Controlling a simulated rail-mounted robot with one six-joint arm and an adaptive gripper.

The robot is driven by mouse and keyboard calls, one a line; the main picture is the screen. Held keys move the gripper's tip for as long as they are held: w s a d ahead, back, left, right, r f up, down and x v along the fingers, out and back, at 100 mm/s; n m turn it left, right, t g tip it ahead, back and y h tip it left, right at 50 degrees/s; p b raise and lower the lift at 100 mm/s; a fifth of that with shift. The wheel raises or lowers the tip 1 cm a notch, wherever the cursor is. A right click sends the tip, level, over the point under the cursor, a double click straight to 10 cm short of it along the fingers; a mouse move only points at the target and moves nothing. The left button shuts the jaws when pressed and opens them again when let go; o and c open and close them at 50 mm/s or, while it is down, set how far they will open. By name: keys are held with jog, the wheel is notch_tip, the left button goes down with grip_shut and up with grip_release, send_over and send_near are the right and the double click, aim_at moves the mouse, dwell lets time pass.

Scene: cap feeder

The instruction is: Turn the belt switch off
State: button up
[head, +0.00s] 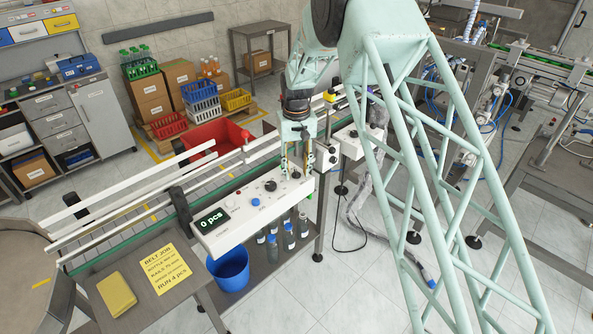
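A white control panel (243,222) stands along the front of the conveyor belt (130,222). It carries a lit display (211,221) reading "0 pcs", a blue button (256,201), a black knob (270,186) and a small dark control (295,174) at its right end. My gripper (296,172) points down over that right end. Its two fingers are apart, on either side of the small dark control. I cannot tell whether they touch it or the panel. Which control is the belt switch, and its position, are too small to read.
A yellow note (164,270), headed "BELT JOB", and a yellow pad (117,294) lie on the front left table. A blue bucket (229,270) and several bottles (289,237) stand below the panel. A red bin (217,138) is behind the belt. White guide rails (130,200) run along it.

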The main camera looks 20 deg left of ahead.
jog(key=shift+c, duration=0.2)
jog(key=c, duration=0.8)
jog(key=shift+o, duration=0.2)
jog(key=shift+n, duration=0.4)
jog(key=n+b, duration=0.1)
jog(key=n, duration=0.4)
jog(key=shift+w, duration=0.1)
jog(key=n+b, duration=0.1)
jog(key=n, duration=0.5)
jog(key=shift+w+d, duration=0.1)
jog(key=o, duration=0.8)
